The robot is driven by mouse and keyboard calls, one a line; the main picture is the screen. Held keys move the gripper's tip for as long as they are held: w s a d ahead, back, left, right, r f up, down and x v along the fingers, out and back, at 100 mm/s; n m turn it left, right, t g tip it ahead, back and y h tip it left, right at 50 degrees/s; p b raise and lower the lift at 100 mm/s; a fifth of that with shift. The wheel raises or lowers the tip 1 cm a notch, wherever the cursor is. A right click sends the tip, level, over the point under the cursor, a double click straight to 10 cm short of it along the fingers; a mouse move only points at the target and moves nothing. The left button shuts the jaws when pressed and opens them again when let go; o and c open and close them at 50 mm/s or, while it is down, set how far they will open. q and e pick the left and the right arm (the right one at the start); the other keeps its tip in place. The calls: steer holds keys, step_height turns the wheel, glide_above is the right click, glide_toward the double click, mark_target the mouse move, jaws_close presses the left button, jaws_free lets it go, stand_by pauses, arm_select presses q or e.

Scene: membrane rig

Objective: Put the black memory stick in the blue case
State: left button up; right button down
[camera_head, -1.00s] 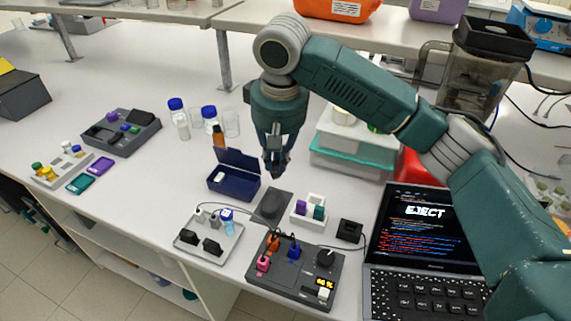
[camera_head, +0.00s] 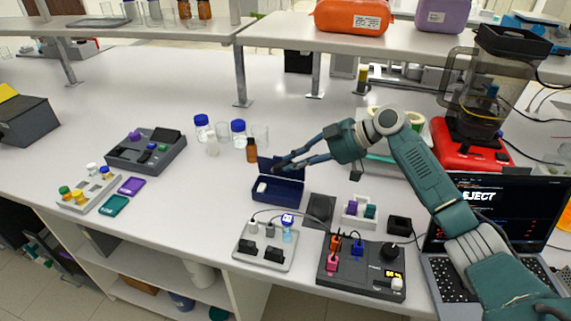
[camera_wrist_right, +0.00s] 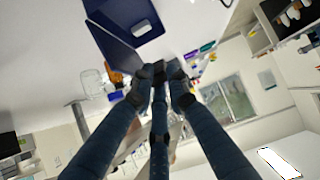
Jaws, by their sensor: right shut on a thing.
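The blue case (camera_head: 290,193) stands open on the bench, its lid (camera_head: 268,167) raised at the back left. A small white item (camera_head: 262,187) lies inside at the left. The case also shows at the top of the wrist view (camera_wrist_right: 120,32). My right gripper (camera_head: 280,163) reaches in from the right, fingers level and pointing left, above the open case near its lid. In the wrist view its fingertips (camera_wrist_right: 162,75) are shut on a small dark thing, seemingly the black memory stick (camera_wrist_right: 159,70); the fingers partly hide it. My left gripper is out of view.
A grey plate with plugs (camera_head: 266,248) and a dark control box (camera_head: 362,270) stand in front. A small white holder (camera_head: 359,210) is right of the case. Bottles and jars (camera_head: 238,132) stand behind left. A laptop (camera_head: 490,235) is at right.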

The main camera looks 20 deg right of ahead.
steer(key=f+b, duration=0.2)
steer(key=f, duration=0.1)
steer(key=shift+d, duration=0.2)
step_height(320, 180, down, 2)
steer(key=shift+f+b, duration=0.15)
steer(key=shift+b, duration=0.55)
steer(key=shift+f+b, duration=1.1)
steer(key=shift+f, duration=0.4)
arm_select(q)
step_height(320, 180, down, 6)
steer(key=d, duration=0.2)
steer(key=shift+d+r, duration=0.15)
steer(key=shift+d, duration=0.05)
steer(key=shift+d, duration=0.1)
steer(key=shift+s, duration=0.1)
arm_select(e)
steer(key=c, duration=1.6)
jaws_free()
